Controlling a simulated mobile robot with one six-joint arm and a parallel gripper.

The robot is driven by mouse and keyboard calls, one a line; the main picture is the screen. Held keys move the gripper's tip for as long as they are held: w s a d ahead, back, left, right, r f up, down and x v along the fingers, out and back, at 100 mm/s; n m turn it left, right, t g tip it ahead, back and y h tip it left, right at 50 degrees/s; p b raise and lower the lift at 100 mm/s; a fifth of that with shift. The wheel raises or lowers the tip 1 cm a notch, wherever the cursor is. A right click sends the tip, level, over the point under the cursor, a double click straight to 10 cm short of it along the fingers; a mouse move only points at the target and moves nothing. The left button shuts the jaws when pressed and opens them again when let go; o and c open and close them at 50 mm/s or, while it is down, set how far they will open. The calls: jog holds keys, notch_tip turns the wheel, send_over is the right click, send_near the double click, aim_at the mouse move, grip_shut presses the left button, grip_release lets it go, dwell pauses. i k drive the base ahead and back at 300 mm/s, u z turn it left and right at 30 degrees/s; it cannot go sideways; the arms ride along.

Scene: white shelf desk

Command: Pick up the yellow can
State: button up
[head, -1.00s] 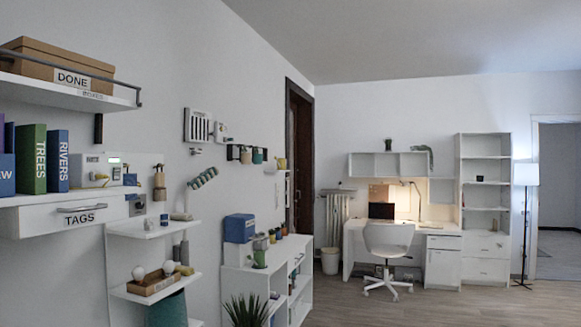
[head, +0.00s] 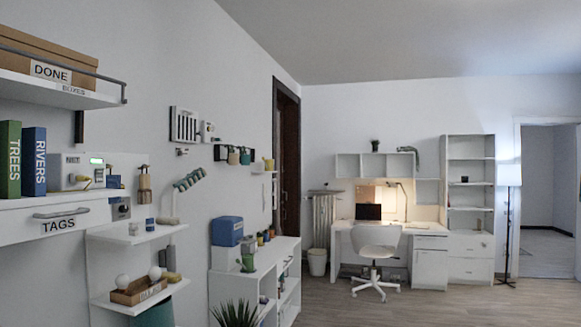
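My gripper is not in view. I cannot pick out a yellow can for certain. Several small can-like items (head: 266,236) stand in a row on top of the low white cabinet (head: 222,285), too small to read clearly; some look yellowish or orange. A yellowish item (head: 268,164) also sits on a small wall shelf by the dark door frame, and I cannot tell whether it is a can.
A blue box (head: 227,231) and a green mug (head: 247,262) stand on the low cabinet. A plant (head: 236,314) is in front of it. Wall shelves fill the left. A white chair (head: 375,245) stands at the desk (head: 345,230). Wooden floor (head: 400,310) ahead is clear.

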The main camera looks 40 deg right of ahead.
aim_at(269, 163)
jog(key=z, duration=0.85)
jog(key=k, duration=1)
jog(key=i, duration=0.9)
jog(key=z, duration=0.05)
